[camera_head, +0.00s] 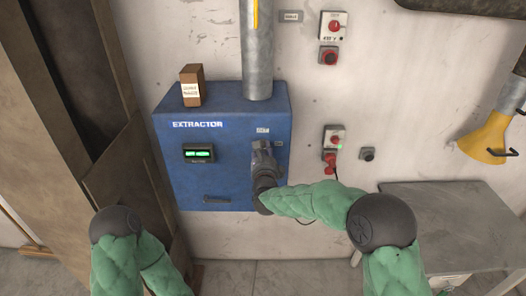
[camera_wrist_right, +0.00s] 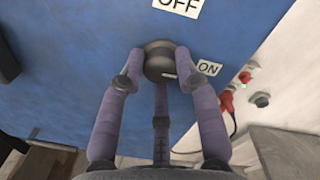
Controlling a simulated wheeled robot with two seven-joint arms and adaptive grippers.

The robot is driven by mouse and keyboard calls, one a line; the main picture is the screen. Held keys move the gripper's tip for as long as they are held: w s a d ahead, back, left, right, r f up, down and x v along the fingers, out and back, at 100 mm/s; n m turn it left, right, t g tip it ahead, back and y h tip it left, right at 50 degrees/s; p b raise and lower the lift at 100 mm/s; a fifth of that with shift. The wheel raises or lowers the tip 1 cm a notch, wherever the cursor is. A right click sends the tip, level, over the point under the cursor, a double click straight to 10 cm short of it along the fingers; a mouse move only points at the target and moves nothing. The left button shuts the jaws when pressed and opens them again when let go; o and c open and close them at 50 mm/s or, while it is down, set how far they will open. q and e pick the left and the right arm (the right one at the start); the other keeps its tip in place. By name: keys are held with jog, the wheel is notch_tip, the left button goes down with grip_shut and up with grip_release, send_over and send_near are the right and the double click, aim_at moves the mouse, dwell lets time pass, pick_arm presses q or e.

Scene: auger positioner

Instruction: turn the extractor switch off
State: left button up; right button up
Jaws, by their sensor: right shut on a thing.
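The extractor (camera_head: 222,182) is a blue box on the wall with a lit green display (camera_head: 198,153). Its switch is a dark round knob (camera_wrist_right: 159,60) with a small pale mark, seen in the right wrist view. An OFF label (camera_wrist_right: 178,5) is above the knob and an ON label (camera_wrist_right: 208,68) is to its right. My right gripper (camera_head: 263,150) is at the box front, its fingers (camera_wrist_right: 160,82) closed around the knob. In the head view the gripper hides the knob. My left arm shows at lower left, but its gripper is out of view.
A grey pipe (camera_head: 257,60) rises from the box top, beside a small brown block (camera_head: 191,86). Red-button controls (camera_head: 334,137) are on the wall to the right. A grey table (camera_head: 450,205) stands at right, below a yellow hood (camera_head: 487,137).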

jog(key=n+b, duration=0.3)
jog(key=shift+r, duration=0.1)
grip_shut()
jog(key=n, duration=0.7)
jog(key=n+h+p, duration=0.1)
jog(key=n, duration=0.6)
jog(key=shift+a+g, duration=0.1)
jog(key=shift+g, duration=0.2)
jog(key=shift+f, duration=0.25)
jog(key=o, duration=1.1)
grip_release()
jog(key=shift+a, duration=0.1)
jog(key=shift+r, duration=0.1)
